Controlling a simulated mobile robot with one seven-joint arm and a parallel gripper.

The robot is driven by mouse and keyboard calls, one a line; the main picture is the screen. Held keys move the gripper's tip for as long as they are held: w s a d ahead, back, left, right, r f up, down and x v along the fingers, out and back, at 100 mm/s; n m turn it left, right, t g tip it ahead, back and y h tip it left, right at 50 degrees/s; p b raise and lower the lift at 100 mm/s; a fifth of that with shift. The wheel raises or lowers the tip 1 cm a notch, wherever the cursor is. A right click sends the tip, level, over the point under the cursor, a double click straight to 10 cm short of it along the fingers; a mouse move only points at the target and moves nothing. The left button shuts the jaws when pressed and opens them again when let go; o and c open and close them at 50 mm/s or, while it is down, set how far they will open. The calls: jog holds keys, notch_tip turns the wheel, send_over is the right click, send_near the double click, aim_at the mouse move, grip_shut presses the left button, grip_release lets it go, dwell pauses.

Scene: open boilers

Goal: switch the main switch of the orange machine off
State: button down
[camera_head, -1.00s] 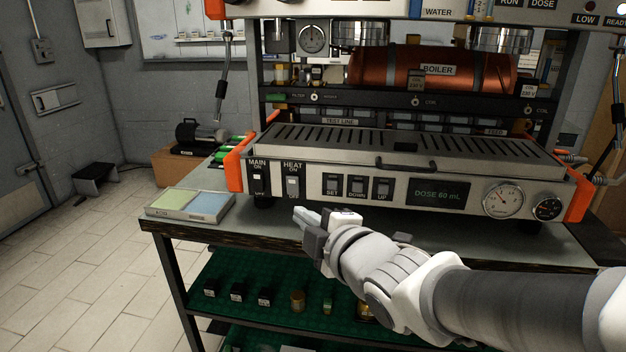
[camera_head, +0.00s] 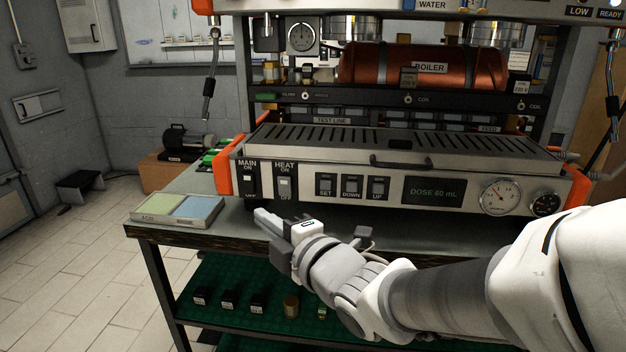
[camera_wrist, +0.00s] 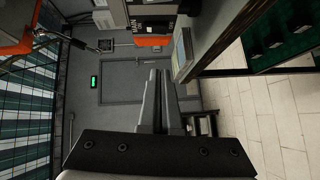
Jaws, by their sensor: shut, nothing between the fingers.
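The orange-cornered machine (camera_head: 400,155) stands on the workbench in the head view. Its main switch (camera_head: 248,180), a black plate marked MAIN, ON and OFF with a small white rocker, is at the left end of the front panel. The heat switch (camera_head: 285,182) is just right of it. My gripper (camera_head: 265,218) is shut and empty, in front of and a little below the main switch, apart from the panel. In the wrist view my closed fingers (camera_wrist: 158,88) point away from the camera, and the machine's orange corner (camera_wrist: 153,41) shows beyond them.
A tray with green and blue pads (camera_head: 176,209) lies on the bench's left end. A lower green shelf (camera_head: 250,275) holds several small parts. SET, DOWN and UP buttons (camera_head: 351,186) are right of the heat switch.

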aim_at(243, 190)
jog(key=shift+w+a+f+b, duration=0.2)
jog(key=shift+w+a, duration=0.65)
jog(key=shift+w, duration=0.85)
jog(key=shift+w+a+f+b, duration=0.1)
jog(key=shift+w+a+f, duration=0.15)
jog(key=shift+w+a, duration=1.05)
jog(key=shift+w+a+f+b, duration=0.15)
jog(key=shift+w+a, duration=0.25)
jog(key=shift+w, duration=1.75)
jog(key=shift+f, duration=0.1)
jog(key=b, duration=0.3)
jog(key=shift+w+f+t, duration=0.2)
jog(key=shift+f+t, duration=0.1)
jog(key=shift+f, duration=0.1)
jog(key=shift+r+n, duration=0.3)
jog(key=shift+r, duration=0.05)
jog(key=shift+s+f, duration=0.1)
